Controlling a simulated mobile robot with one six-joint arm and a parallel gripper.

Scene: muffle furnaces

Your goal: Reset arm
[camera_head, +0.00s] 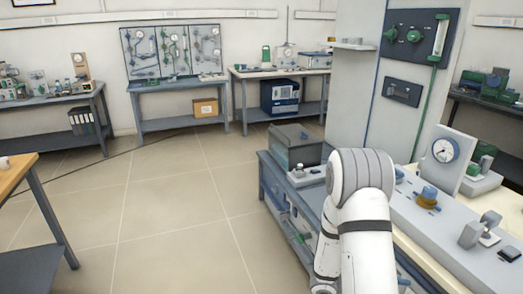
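My white arm shows at the lower right of the head view, with a grey rounded joint at its top. It rises in front of a blue-grey bench. My gripper is not visible in this view, so I cannot see its fingers or whether it holds anything.
The blue-grey bench (274,183) with a dark box (297,146) stands behind my arm. A light counter with a dial gauge (445,151) is at right. A wooden-topped table (14,174) is at left. The tiled floor (150,215) between is clear. Equipment benches line the back wall.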

